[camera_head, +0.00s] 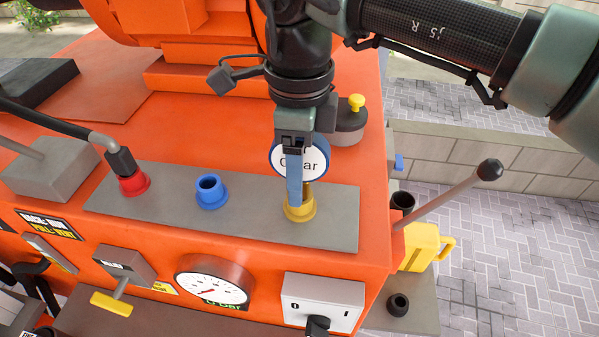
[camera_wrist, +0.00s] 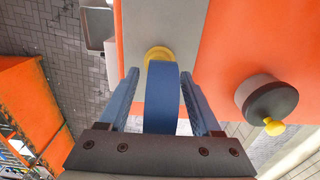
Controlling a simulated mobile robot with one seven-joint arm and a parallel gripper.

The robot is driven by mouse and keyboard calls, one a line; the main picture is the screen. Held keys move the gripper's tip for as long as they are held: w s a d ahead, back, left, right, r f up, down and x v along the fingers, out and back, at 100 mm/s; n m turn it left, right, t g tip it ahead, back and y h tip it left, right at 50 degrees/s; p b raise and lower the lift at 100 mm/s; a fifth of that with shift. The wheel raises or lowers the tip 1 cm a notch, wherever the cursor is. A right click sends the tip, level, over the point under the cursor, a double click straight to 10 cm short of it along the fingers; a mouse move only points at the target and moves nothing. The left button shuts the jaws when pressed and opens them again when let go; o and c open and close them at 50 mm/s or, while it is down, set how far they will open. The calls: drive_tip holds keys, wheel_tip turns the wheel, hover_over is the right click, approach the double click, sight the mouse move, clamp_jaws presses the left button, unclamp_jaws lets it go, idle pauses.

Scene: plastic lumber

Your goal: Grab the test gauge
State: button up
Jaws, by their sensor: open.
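The test gauge (camera_head: 311,158) is a round dial with a blue rim and a white face reading "0 bar". It stands upright at the yellow socket (camera_head: 299,209) on the grey plate of the orange machine. In the wrist view the gauge (camera_wrist: 162,98) shows edge-on as a blue band, with the yellow socket (camera_wrist: 158,54) behind it. My gripper (camera_head: 294,190) points down over the gauge. In the wrist view my gripper (camera_wrist: 160,85) is open, with one blue finger on each side of the gauge. A gap shows at least on the right side.
A blue socket (camera_head: 211,191) and a red socket with a hose (camera_head: 133,182) sit left on the plate. A grey cap with a yellow knob (camera_head: 351,120) stands close behind the gauge. A lever (camera_head: 448,196) rises at the right. A fixed pressure dial (camera_head: 212,284) is on the front.

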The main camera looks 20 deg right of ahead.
drive_tip(key=shift+s+r, duration=0.1)
clamp_jaws()
idle(0.5)
